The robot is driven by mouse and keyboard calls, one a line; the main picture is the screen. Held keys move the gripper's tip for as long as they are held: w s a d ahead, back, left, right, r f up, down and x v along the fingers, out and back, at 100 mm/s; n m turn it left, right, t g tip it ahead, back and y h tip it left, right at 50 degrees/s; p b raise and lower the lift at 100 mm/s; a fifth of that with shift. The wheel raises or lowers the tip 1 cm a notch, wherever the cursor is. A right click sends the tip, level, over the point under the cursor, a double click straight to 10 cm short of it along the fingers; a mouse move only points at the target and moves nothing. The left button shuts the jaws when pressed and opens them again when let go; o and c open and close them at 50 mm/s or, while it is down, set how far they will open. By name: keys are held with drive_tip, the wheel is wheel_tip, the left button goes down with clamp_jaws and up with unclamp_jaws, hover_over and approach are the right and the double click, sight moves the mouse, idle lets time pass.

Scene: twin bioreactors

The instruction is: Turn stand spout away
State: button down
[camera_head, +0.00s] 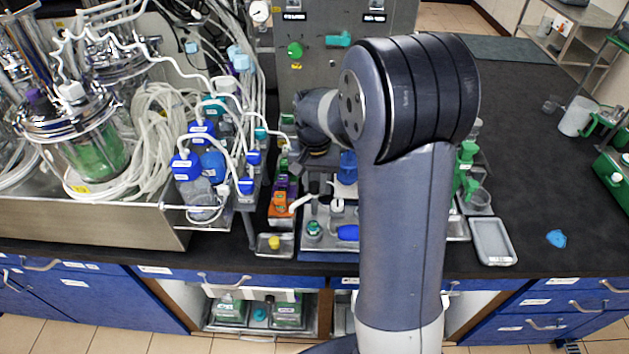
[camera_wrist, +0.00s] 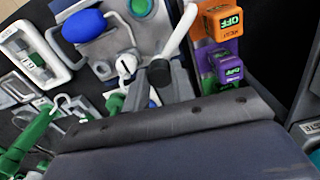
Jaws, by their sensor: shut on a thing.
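The white stand spout (camera_wrist: 181,28) slants down-left in the wrist view and ends in a dark round tip. It also shows in the head view (camera_head: 302,203), beside the orange unit. My gripper (camera_wrist: 158,72) has one grey finger on each side of the spout's dark end and is shut on it. In the head view my gripper (camera_head: 319,185) points down at the spout, partly hidden under my wrist.
An orange unit (camera_wrist: 219,20) and a purple unit (camera_wrist: 231,67), both reading OFF, stand close to the spout's right. Bottles with blue caps (camera_head: 186,167) crowd the left in the head view.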

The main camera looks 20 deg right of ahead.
drive_tip(key=shift+m, duration=1.1)
drive_tip(key=c, duration=1.2)
unclamp_jaws()
drive_tip(key=shift+r, duration=0.1)
wheel_tip(320, 180, up, 11)
drive_tip(key=shift+f+b, duration=0.2)
drive_tip(key=shift+b, duration=0.1)
